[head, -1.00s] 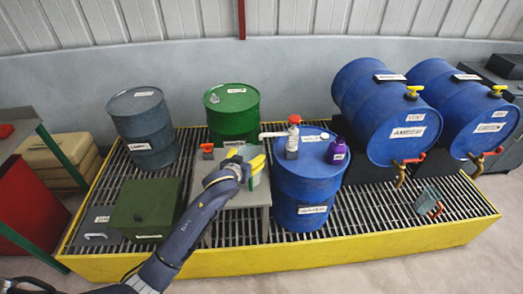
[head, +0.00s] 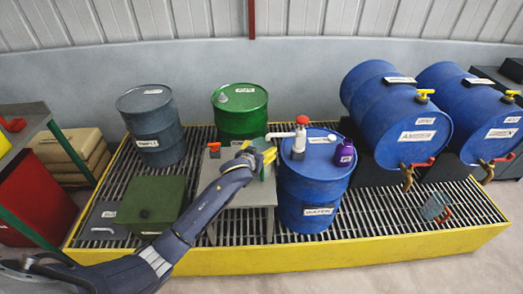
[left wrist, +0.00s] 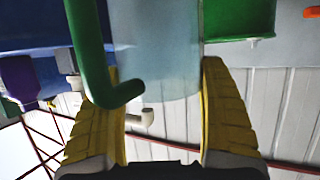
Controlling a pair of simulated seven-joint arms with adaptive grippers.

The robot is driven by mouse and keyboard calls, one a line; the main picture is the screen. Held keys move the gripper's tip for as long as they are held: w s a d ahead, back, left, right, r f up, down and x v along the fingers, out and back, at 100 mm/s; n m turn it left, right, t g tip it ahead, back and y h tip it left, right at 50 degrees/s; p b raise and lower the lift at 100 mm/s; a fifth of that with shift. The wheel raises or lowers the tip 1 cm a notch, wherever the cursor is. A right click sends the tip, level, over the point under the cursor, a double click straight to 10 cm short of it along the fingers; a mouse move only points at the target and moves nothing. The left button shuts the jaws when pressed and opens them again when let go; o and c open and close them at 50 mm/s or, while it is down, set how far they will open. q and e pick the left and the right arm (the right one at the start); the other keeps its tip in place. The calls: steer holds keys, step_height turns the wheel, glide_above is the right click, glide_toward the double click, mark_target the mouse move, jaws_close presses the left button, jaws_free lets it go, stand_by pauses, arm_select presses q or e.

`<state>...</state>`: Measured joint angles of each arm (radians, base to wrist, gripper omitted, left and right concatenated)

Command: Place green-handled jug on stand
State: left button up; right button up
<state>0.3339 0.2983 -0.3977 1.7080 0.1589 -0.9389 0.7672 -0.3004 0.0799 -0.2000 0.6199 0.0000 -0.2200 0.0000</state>
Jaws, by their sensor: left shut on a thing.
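The green-handled jug is clear and pale, with a green handle. In the left wrist view its body (left wrist: 160,50) and handle (left wrist: 92,50) lie between my yellow fingers. My left gripper (head: 262,158) is shut on the jug; the wrist view shows its fingers (left wrist: 163,115) on either side. In the head view the gripper mostly hides the jug, with a green part (head: 267,172) showing. The jug is over or at the right side of the grey stand (head: 243,192), near the pump spout. I cannot tell whether it touches the stand. My right gripper is out of view.
A blue drum (head: 312,190) with a white, red-topped pump (head: 301,135) and purple bottle (head: 345,153) stands right of the stand. A small orange-topped item (head: 214,150) sits at the stand's back left. A green box (head: 152,203) is left. A red-handled jug (head: 435,206) is far right.

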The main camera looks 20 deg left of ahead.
arm_select(q)
steer(key=o, duration=1.5)
steer(key=shift+f, duration=0.1)
steer(key=shift+o, duration=0.2)
steer(key=v, duration=1.2)
